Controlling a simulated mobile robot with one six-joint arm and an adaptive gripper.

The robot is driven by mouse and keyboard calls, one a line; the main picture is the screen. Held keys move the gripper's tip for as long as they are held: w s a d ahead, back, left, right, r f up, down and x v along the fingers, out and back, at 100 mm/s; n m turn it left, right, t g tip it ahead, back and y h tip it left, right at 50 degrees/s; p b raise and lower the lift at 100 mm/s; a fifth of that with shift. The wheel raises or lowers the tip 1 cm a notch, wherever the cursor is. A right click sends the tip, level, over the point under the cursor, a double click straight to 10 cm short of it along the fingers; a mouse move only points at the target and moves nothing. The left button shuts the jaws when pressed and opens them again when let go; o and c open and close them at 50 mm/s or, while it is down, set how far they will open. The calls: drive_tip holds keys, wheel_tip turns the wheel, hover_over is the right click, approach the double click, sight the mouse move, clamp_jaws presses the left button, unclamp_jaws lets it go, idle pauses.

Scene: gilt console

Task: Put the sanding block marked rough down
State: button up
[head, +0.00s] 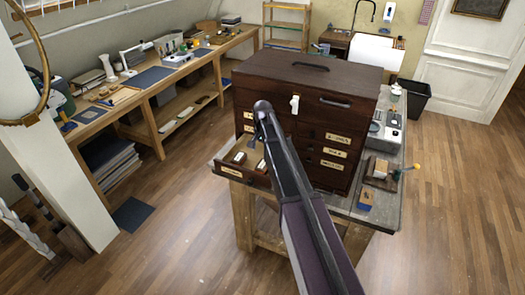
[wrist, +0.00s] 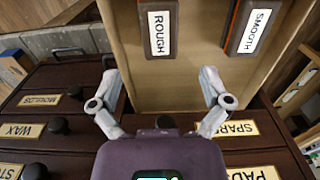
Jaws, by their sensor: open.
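The sanding block marked rough (wrist: 158,30) is dark brown with a white label. It lies on the tan floor of an open drawer (wrist: 190,90) in the wrist view. Beside it, to the right, lies a similar block marked smooth (wrist: 253,28) with an orange edge. My gripper (wrist: 159,82) is open and empty, its two silver fingers spread over the drawer. The rough block lies beyond the fingertips, roughly in line with the gap, apart from them. In the head view, the open drawer (head: 229,171) holds small blocks; my arm hides part of that area.
The dark wooden chest (head: 315,75) stands on a workbench (head: 338,206). A long cluttered bench (head: 120,95) runs along the left wall. Wooden floor is open around the workbench.

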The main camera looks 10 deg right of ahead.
sight(263, 164)
drive_tip(key=shift+r+p, duration=1.85)
drive_tip(key=shift+r, duration=0.3)
drive_tip(key=s+n, duration=0.7)
drive_tip(key=s, duration=2.2)
drive_tip(key=shift+s, duration=0.15)
drive_tip(key=shift+a, duration=0.1)
wheel_tip(263, 164, down, 19)
drive_tip(key=b, duration=1.9)
drive_tip(key=shift+r, duration=0.1)
